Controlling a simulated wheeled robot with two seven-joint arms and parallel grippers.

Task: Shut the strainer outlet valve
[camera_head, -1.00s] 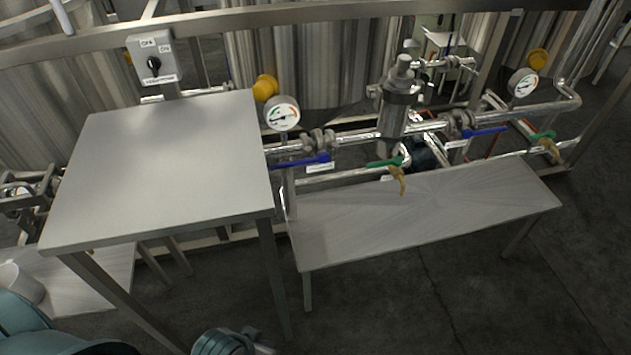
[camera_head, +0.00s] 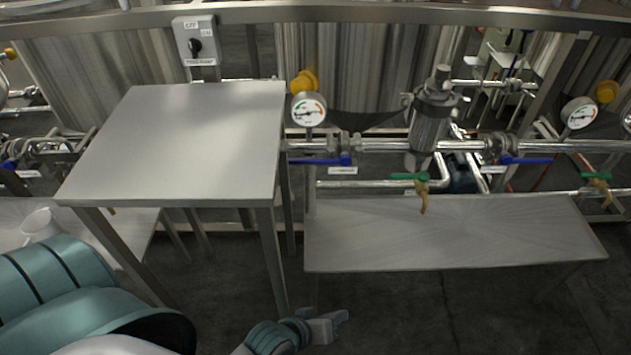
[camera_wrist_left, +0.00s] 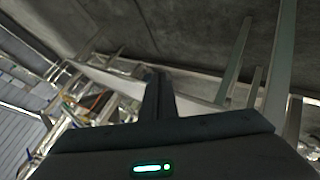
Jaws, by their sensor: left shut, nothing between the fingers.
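The strainer (camera_head: 430,120) is a steel upright body set in the horizontal pipe in the head view. A blue-handled valve (camera_head: 325,161) sits left of it and another blue-handled valve (camera_head: 525,160) right of it. Both blue levers lie along the pipe. The small labels are too blurred to read, so I cannot tell which is the outlet valve. My left gripper (camera_head: 328,326) is shut and empty, low in front of the bench and apart from both valves. Its fingers show in the left wrist view (camera_wrist_left: 158,97). My right gripper is out of view.
A tall steel table (camera_head: 185,140) stands at the left, close to the left blue valve. A low steel bench (camera_head: 450,240) lies before the pipes. Green-handled taps (camera_head: 412,177) hang over it. Gauges (camera_head: 309,110) and a switch box (camera_head: 195,42) stand behind. The floor in front is clear.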

